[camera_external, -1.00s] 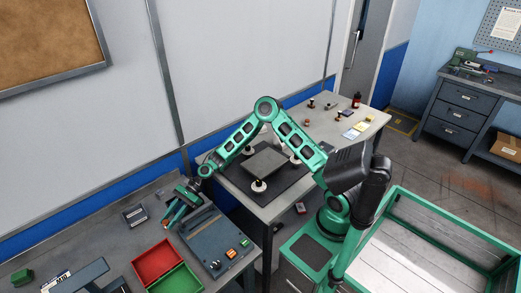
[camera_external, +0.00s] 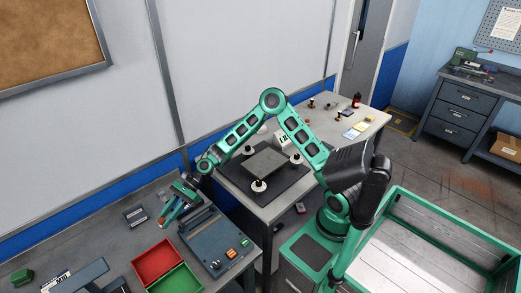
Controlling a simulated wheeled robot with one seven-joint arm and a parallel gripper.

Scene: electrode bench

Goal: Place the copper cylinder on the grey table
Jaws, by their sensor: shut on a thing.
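My gripper (camera_external: 166,216) points down over the dark bench (camera_external: 105,238) at the left, just left of a blue-grey instrument. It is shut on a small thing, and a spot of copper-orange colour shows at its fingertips. I take this to be the copper cylinder (camera_external: 162,223), but it is tiny and mostly hidden by the fingers. The grey table (camera_external: 268,208) stands to the right, with a black mat (camera_external: 238,177) and a dark plate (camera_external: 264,164) among several white round pieces.
The blue-grey instrument (camera_external: 212,240) with orange and green buttons is beside my gripper. A red bin (camera_external: 157,262) and a green bin (camera_external: 177,280) stand in front. Small bottles, a red bottle (camera_external: 357,100) and yellow notes (camera_external: 361,127) are on the grey table's far end.

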